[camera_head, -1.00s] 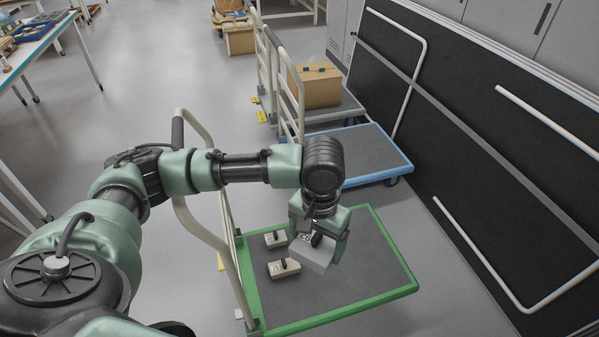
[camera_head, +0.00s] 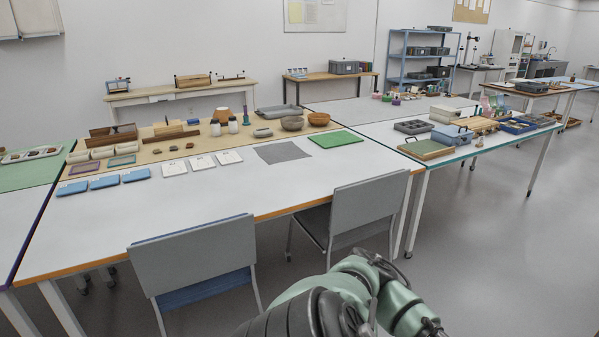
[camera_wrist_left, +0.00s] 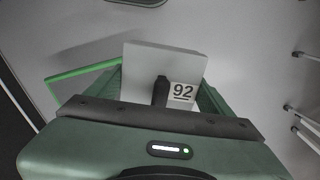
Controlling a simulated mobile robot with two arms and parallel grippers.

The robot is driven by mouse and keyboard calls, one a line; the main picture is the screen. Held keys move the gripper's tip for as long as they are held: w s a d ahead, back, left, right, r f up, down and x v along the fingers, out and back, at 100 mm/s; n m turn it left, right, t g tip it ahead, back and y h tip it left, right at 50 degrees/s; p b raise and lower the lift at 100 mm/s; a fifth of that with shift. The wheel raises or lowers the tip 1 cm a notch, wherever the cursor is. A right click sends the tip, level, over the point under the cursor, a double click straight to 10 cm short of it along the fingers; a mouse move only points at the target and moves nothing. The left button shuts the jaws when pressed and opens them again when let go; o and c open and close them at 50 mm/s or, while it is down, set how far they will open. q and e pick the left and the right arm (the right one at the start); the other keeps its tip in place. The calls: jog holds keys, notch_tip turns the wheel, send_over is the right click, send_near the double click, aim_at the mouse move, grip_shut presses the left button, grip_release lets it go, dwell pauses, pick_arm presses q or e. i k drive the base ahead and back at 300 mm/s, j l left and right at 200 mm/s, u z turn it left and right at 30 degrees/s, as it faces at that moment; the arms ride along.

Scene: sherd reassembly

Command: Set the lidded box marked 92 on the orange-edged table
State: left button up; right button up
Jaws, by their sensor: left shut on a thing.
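The box marked 92 (camera_wrist_left: 182,62) is light grey, with a black handle on top and its number on a white label. It shows in the left wrist view. My left gripper (camera_wrist_left: 160,92) is shut on the box at its dark handle, and the box hangs in it. The fingertips are largely hidden. The orange-edged table (camera_head: 220,205) is the long white one across the middle of the head view. Neither the box nor a gripper shows in the head view, only green arm links at the bottom.
Two grey chairs (camera_head: 195,262) (camera_head: 362,207) stand at the table's near side. Blue trays (camera_head: 105,182), white cards (camera_head: 202,163), a grey mat (camera_head: 283,152) and a green mat (camera_head: 335,139) lie on it. Its near strip is bare. A green-edged cart (camera_wrist_left: 80,72) shows behind the box.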

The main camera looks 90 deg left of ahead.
aim_at(278, 192)
jog(key=k+j+u, duration=0.15)
jog(key=j+u, duration=0.3)
jog(key=k+j+u, duration=0.1)
jog(key=j+u, duration=0.85)
jog(key=j, duration=0.2)
